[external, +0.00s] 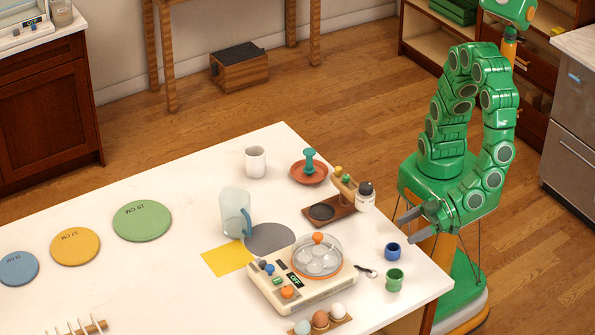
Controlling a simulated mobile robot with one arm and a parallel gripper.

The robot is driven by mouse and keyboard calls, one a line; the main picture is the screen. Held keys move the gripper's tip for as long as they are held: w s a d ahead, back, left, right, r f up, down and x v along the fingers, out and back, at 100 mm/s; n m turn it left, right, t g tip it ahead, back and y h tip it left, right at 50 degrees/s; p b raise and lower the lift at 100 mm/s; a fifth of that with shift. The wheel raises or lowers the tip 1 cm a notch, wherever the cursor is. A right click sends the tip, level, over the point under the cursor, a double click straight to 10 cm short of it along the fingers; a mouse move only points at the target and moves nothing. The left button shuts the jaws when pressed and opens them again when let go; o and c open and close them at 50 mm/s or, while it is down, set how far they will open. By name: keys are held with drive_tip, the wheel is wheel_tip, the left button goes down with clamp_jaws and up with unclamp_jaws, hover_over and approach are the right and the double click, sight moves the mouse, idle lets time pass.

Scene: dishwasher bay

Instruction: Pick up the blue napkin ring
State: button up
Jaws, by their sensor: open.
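The blue napkin ring (392,253) stands on the white table near its right edge. It looks like a short dark blue cylinder with an open top. My gripper (406,229) is open and empty, coming in from the right at the table's edge. Its two fingers point left, and in the picture they are just above the blue ring, apart from it. The exact height of the fingers over the table is hard to tell.
A green ring or cup (394,281) stands close in front of the blue ring. A small dark-and-silver item (366,271) lies to its left, beside the egg cooker (303,277). A wooden stand (331,209) and a white jar (365,201) are behind. The table's left part is roomier.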

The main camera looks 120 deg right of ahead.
sight(387, 251)
wheel_tip(387, 251, down, 3)
drive_tip(key=shift+f, duration=0.2)
drive_tip(key=shift+x, duration=1.3)
drive_tip(key=shift+w+f, duration=0.3)
drive_tip(key=shift+w, duration=0.4)
drive_tip(key=shift+w+f, duration=0.3)
drive_tip(key=shift+w, duration=0.45)
drive_tip(key=shift+x, duration=1.15)
drive_tip(key=c, duration=1)
